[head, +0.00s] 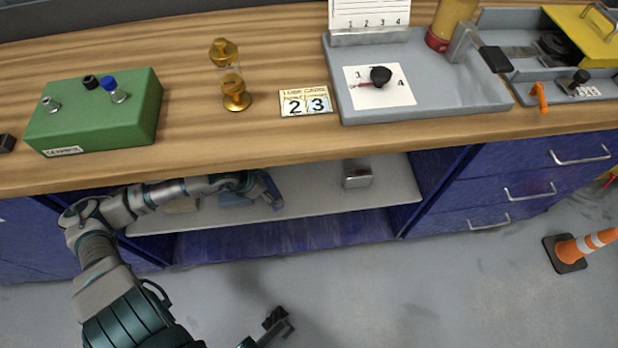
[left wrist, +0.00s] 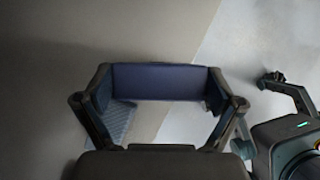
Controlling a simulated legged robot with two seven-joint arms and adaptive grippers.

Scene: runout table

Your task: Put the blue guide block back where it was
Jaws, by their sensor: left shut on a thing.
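My left gripper (head: 265,188) is over the open shelf under the tabletop. It is shut on the blue guide block (left wrist: 160,82), which spans its two fingers in the left wrist view; in the head view the block (head: 271,187) shows only as a small dark-blue piece at the fingers. Below it, a blue-grey ribbed patch (head: 236,196) lies on the shelf; it also shows in the left wrist view (left wrist: 122,118), partly hidden by a finger. My right gripper (head: 267,332) is low in front of the bench, open and empty, with its fingers spread in the left wrist view (left wrist: 258,104).
The pale shelf (head: 320,195) holds a tan block (head: 182,205), partly behind my arm, and a metal box (head: 357,174). The tabletop edge overhangs the shelf. Above stand a green switch box (head: 95,112), a brass timer (head: 232,82), and a grey tray (head: 440,92). A cone (head: 585,245) stands right.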

